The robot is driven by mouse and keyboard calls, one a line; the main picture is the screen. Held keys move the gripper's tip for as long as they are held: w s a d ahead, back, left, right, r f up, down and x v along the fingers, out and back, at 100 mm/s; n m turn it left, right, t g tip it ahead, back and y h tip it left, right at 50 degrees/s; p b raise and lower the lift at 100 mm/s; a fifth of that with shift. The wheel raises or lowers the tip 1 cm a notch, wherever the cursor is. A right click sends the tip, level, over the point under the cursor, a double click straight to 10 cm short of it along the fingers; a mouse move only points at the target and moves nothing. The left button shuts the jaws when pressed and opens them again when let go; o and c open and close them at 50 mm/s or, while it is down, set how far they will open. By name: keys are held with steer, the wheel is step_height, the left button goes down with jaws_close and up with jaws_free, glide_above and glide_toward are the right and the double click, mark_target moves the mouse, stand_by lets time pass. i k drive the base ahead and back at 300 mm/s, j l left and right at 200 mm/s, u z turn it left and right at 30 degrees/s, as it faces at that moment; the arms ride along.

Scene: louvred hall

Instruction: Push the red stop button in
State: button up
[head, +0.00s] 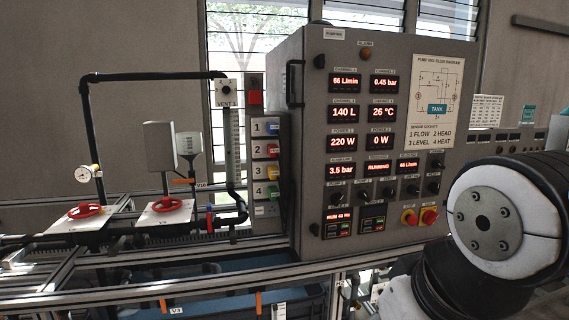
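A red mushroom-shaped button (429,216) sits at the lower right of the grey control panel (312,130) in the head view. The labels by these two are too small to read. The red button looks unobstructed, but how far it stands out is hard to tell. My arm's white and black links fill the lower right, close to the button in the picture. My gripper is out of view.
The panel carries lit red displays and several black knobs. A metal rail (140,290) runs across in front, below the panel. Left are a black pipe (150,76), a gauge (84,173) and two red valve handwheels (84,211) (166,204).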

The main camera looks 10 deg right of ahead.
mark_target(411, 219)
steer(key=z, duration=0.85)
